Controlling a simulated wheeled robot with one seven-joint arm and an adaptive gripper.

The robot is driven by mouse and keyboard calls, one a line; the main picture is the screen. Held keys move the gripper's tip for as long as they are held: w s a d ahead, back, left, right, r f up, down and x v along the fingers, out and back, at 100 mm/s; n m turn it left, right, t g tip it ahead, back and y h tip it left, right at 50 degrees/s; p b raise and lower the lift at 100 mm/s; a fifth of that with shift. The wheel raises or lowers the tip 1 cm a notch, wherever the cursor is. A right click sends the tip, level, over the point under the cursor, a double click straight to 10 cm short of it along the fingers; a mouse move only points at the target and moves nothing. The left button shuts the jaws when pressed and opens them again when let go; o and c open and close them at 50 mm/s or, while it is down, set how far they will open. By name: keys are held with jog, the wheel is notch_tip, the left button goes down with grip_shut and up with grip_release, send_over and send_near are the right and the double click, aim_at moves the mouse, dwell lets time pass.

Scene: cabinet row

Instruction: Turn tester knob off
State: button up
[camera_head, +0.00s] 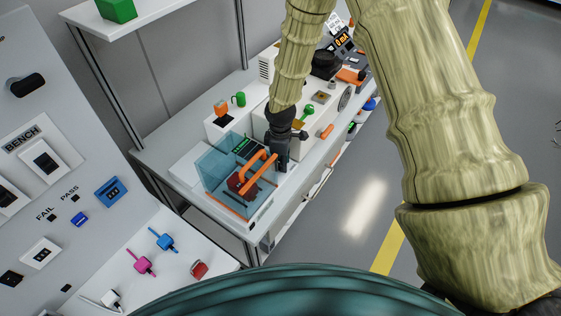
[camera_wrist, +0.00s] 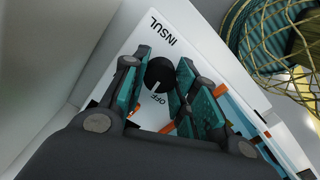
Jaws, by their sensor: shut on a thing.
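The tester knob (camera_wrist: 160,74) is round and black, on a white panel (camera_wrist: 188,30) lettered "INSUL" and "OFF". A short white mark on the knob points down toward the "OFF" lettering. My gripper (camera_wrist: 166,62) has its teal-padded fingers on either side of the knob and is shut on it. In the head view my gripper (camera_head: 281,152) is low over the bench, beside a clear blue box with an orange handle. The knob is hidden in that view.
The clear blue box (camera_head: 212,163) with its orange handle (camera_head: 262,172) stands close by my gripper on the bench. Green and orange items (camera_head: 239,99) stand behind it. A white panel with switches (camera_head: 45,160) rises at the left. The grey floor (camera_head: 350,210) is clear.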

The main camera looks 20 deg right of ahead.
jog(key=n, duration=0.3)
jog(key=shift+n, duration=0.4)
jog(key=shift+n+p, duration=0.3)
jog(key=shift+n, duration=1.4)
jog(key=o, duration=1)
notch_tip(320, 180, up, 12)
jog(key=shift+r, duration=0.1)
